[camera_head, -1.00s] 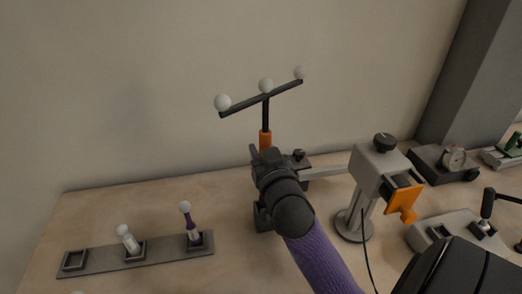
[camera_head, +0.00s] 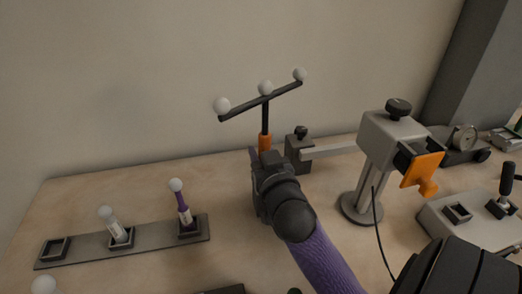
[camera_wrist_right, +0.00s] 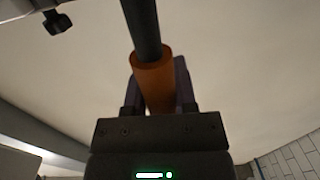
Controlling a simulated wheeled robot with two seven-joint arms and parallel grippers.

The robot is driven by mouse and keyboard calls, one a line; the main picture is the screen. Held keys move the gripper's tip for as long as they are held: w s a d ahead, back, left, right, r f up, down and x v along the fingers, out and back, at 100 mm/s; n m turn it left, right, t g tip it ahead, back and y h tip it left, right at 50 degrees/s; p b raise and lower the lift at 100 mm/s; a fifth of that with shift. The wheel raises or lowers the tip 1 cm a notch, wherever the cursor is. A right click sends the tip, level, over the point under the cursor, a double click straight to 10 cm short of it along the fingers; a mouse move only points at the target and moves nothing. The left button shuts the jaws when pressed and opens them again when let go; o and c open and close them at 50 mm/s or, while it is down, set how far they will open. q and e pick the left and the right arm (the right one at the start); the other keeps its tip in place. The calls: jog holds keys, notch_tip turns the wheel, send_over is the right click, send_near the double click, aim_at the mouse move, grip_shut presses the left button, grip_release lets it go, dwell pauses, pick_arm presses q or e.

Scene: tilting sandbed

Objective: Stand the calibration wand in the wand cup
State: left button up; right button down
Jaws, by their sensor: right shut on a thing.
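The calibration wand is a black T-bar (camera_head: 262,98) with three white balls and an orange grip (camera_head: 265,142). It is held upright above the table. My right gripper (camera_head: 264,158) is shut on the orange grip, with the bar and balls above the fingers. In the right wrist view the orange grip (camera_wrist_right: 153,80) sits between the dark fingers and the black stem rises from it. I cannot tell which holder is the wand cup. A grey strip (camera_head: 75,250) at left has an empty square socket (camera_head: 55,249) and two filled ones. My left gripper is not in view.
A white-ball stick (camera_head: 113,228) and a purple stick (camera_head: 183,208) lean in the strip's other sockets. A clamp stand (camera_head: 367,185) with an orange part (camera_head: 424,170) and an arm reaching left stands right of my gripper. A grey box (camera_head: 465,215) and gauge (camera_head: 463,138) are further right.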

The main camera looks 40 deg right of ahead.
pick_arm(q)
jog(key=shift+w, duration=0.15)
pick_arm(e)
jog(key=shift+c, duration=2.3)
grip_release()
jog(key=shift+o, duration=0.6)
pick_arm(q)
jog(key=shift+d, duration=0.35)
